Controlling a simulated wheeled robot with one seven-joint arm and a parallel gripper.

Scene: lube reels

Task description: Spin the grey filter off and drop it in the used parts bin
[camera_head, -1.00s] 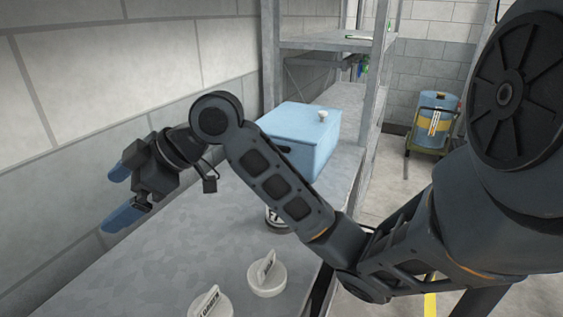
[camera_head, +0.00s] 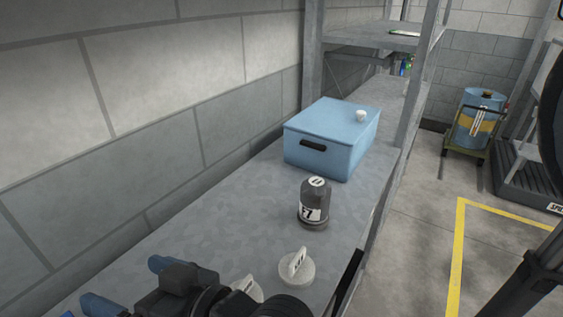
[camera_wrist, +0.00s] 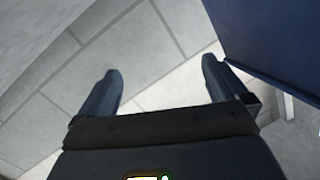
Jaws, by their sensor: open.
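The grey filter (camera_head: 314,203) is a dark grey upright canister with a white label and a round pale mark on top. It stands on the grey bench (camera_head: 215,225) in front of the blue box. My gripper (camera_head: 130,286) is at the lower left of the head view, left of the filter and well apart from it. Its two blue fingers are open, with nothing between them in the wrist view (camera_wrist: 160,72). No bin marked for used parts can be made out; the blue box (camera_head: 325,145) has a closed-looking top.
A white cap with a raised handle (camera_head: 297,268) sits in front of the filter. A second one (camera_head: 246,288) is partly hidden by my arm. A white knob (camera_head: 361,116) is on the box top. The shelf post (camera_head: 412,90) and block wall (camera_head: 150,130) border the bench.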

